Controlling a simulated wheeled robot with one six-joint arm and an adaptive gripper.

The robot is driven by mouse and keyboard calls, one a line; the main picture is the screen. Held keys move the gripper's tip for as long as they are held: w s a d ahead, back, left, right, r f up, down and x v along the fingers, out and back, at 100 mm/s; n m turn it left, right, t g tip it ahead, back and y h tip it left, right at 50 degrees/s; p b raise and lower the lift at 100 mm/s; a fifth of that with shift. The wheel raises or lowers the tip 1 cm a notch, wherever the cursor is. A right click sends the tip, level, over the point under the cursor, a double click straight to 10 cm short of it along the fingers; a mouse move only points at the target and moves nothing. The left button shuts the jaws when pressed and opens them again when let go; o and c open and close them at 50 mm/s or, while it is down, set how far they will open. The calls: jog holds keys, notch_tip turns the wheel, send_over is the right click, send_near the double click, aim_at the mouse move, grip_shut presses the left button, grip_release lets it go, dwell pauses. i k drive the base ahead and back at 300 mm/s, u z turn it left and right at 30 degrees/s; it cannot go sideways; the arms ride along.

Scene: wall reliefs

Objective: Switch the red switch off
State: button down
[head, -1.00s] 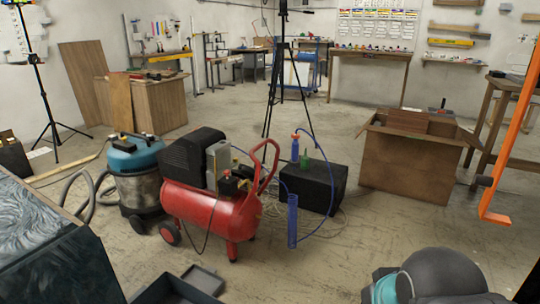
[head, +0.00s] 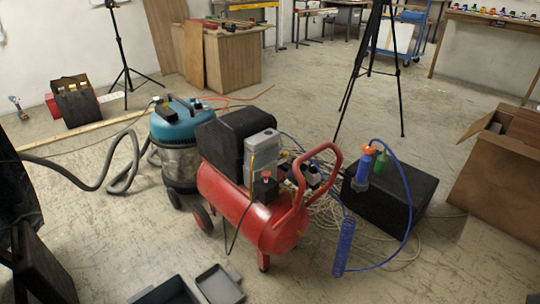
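A red air compressor (head: 230,199) stands on the floor near the middle of the head view. On its black pressure-switch box (head: 265,189) there is a small red knob (head: 266,176), which looks like the red switch. It seems to stick up from the top of the box; it is too small to tell its on or off position. A grey box (head: 262,146) sits just behind it. My gripper is not in view.
A blue-topped vacuum (head: 179,143) with a dark hose stands left of the compressor. A black box (head: 389,199) with a spray bottle and blue coiled hose is to the right. Open dark trays (head: 219,284) lie in front. A tripod (head: 370,75) stands behind. Floor at right front is clear.

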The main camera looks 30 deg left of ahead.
aim_at(266, 174)
jog(key=u, duration=0.6)
jog(key=i, duration=1)
jog(key=u, duration=0.8)
